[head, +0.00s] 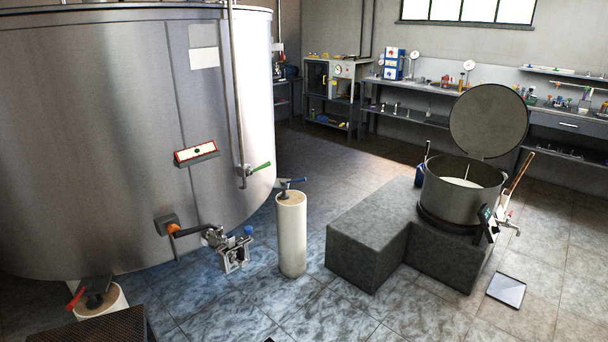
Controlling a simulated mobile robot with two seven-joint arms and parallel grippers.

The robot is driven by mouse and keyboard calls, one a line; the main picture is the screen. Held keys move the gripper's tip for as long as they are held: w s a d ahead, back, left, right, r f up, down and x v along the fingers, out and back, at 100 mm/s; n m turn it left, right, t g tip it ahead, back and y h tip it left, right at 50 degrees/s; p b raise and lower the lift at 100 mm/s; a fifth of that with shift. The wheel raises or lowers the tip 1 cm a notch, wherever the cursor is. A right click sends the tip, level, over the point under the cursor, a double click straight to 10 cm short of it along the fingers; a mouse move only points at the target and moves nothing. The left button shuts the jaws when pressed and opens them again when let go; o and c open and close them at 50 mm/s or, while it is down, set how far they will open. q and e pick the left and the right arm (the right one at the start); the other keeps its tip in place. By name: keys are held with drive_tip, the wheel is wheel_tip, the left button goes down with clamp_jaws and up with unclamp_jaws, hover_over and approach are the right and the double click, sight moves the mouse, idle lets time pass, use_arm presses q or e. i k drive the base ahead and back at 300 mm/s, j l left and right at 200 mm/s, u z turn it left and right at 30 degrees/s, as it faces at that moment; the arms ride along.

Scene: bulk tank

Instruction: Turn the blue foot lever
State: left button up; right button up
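The blue foot lever (292,181) is a short blue handle on a dark stem. It sits on top of a pale cylindrical foot (291,235) beside the right side of the big steel tank (100,130). The lever points to the right and slightly up in the picture. A red lever (76,298) sits on another foot (105,303) at the lower left, under the tank. Neither of my grippers shows in the head view.
A metal outlet valve with a blue knob (247,230) juts from the tank left of the foot. A green-handled valve (259,167) is above. A grey stone block (370,235) with a lidded pot (460,195) stands right. Tiled floor (320,315) in front is clear.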

sight(298, 180)
drive_tip(key=i, duration=1.05)
drive_tip(key=i+z, duration=0.25)
drive_tip(key=i, duration=1.4)
drive_tip(key=i+l+u, duration=0.1)
drive_tip(key=i+u, duration=0.25)
drive_tip(key=i+l+u, duration=0.2)
drive_tip(key=i+u, duration=0.3)
drive_tip(key=u, duration=0.25)
